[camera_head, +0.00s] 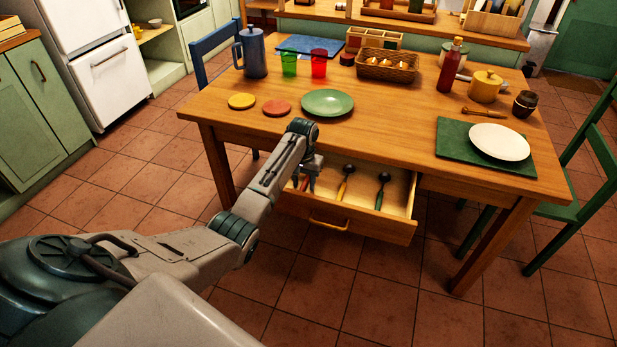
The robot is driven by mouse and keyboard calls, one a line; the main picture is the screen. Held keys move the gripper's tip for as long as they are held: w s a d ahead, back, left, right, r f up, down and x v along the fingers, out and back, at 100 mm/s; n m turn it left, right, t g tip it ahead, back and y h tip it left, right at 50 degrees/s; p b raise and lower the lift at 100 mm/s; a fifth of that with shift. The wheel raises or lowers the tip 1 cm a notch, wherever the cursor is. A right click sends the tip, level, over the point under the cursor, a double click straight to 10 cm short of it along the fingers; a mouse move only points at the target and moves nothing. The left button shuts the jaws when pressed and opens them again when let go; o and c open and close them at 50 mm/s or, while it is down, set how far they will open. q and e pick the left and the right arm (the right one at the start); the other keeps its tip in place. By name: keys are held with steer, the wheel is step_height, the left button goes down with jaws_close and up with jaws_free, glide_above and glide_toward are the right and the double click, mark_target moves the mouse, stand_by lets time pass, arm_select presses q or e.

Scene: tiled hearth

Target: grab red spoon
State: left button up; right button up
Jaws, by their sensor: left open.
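An open drawer (398,228) under the front of the wooden table holds several utensils. A reddish handle (304,184), apparently the red spoon, lies at the drawer's left end, mostly hidden behind my arm and gripper. My left gripper (311,184) is open and points down over that left part of the drawer, right by the reddish handle. I cannot tell whether they touch. A yellow-handled spoon (345,184) and a dark spoon with a green handle (382,190) lie to the right of the gripper. My right gripper is out of view.
The table (390,130) stands just above the drawer. A green plate (327,103) sits near its front edge. A white plate (499,142) rests on a green mat (450,141) at the right. A green chair (572,205) stands right. Tiled floor is clear in front of the drawer.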

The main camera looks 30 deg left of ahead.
arm_select(q)
steer(key=shift+c, duration=0.4)
jaws_close()
